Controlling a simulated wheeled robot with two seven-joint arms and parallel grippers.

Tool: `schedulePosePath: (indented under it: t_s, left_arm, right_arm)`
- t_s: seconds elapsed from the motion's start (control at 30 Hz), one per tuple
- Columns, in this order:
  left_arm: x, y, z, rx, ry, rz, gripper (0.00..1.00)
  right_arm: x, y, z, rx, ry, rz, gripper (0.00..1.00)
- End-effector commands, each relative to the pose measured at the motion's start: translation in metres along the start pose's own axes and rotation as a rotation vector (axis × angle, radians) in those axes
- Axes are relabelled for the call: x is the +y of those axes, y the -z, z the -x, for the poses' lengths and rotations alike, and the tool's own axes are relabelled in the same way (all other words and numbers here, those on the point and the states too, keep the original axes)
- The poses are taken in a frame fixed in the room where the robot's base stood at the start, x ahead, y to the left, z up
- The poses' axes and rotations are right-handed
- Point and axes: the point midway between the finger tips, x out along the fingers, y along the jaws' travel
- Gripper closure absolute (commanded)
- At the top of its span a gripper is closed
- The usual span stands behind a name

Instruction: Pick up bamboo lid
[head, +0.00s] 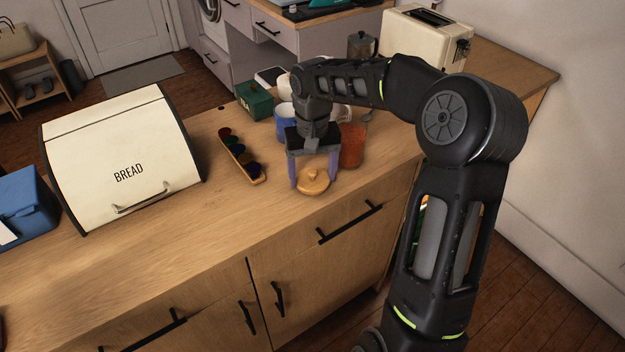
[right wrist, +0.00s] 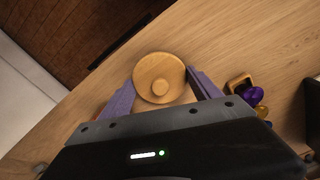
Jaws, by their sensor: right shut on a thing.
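The bamboo lid (head: 313,182) is a round, light-wood disc with a small knob on top. My left gripper is not in view.
A wooden tray of coloured pods (head: 258,181) lies left of the gripper. An orange-red jar (head: 352,147) stands close on the right, and a blue mug (head: 285,122) behind. A cream bread box (head: 120,160) stands further left. The counter between is bare.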

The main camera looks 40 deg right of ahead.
Motion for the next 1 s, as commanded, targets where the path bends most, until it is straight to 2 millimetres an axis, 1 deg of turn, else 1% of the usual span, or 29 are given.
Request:
schedulePosePath:
  t_s: [0.03,0.3,0.4,0.63,0.73,0.87,1.0]
  left_arm:
    - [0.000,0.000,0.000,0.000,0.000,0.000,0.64]
    - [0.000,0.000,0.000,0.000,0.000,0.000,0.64]
    - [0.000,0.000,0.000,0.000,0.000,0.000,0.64]
    - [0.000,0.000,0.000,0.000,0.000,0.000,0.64]
    - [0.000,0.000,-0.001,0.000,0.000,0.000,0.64]
    - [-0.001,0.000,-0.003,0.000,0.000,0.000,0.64]
    - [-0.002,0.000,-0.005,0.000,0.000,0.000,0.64]
  right_arm:
    - [0.000,0.000,0.000,0.000,0.000,0.000,0.39]
    - [0.000,0.000,0.000,0.000,0.000,0.000,0.61]
    - [0.000,0.000,0.000,0.000,0.000,0.000,0.68]
    - [0.000,0.000,0.001,0.001,0.000,0.000,0.68]
    - [0.000,0.001,0.006,0.002,-0.001,0.000,0.68]
    - [0.000,0.001,0.023,0.004,-0.001,0.000,0.68]
    - [0.000,0.001,0.050,0.006,0.000,0.000,0.68]
